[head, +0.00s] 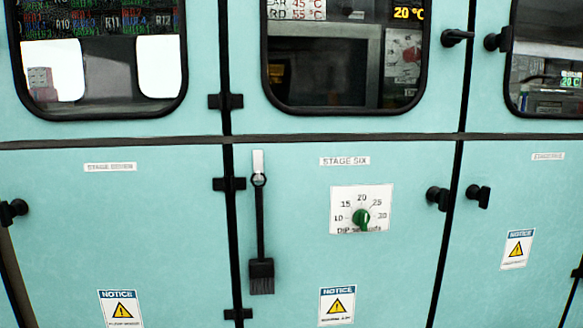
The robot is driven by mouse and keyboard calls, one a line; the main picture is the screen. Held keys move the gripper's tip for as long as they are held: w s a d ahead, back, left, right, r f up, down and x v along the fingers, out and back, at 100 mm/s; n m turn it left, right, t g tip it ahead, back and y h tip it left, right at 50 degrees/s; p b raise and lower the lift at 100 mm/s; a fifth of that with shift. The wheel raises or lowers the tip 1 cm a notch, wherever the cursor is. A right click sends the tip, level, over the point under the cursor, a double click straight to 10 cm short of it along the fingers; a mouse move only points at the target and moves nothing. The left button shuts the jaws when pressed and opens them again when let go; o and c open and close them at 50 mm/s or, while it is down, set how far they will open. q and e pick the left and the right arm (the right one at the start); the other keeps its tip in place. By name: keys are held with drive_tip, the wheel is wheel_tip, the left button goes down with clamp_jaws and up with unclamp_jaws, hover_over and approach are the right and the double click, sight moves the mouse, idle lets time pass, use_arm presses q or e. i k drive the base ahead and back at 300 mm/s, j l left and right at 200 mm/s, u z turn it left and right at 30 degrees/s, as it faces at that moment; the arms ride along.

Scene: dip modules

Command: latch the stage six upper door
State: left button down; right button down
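The stage six upper door (240,60) is the pale teal panel at top centre, above the "STAGE SIX" label (345,161). It has a black-framed window (345,55). It looks flush with the panels around it; whether it is fully closed is hard to tell. Its black handle (457,37) is at the upper right of the door and lies roughly level, its end pointing right toward the door gap. Whether it is latched I cannot tell. Neither of my grippers is in view.
The lower stage six door has a green dial (361,217), a black handle (437,198) and a hanging brush (261,270) at its left edge. The neighbouring right upper door has a black handle (498,40) close beside the gap. Black hinges (226,101) line the left seam.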

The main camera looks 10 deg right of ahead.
sight(457, 35)
drive_tip(key=i+l+u, duration=0.2)
drive_tip(key=l+u, duration=0.15)
drive_tip(key=l, duration=0.75)
drive_tip(key=l+u, duration=0.35)
drive_tip(key=l, duration=0.8)
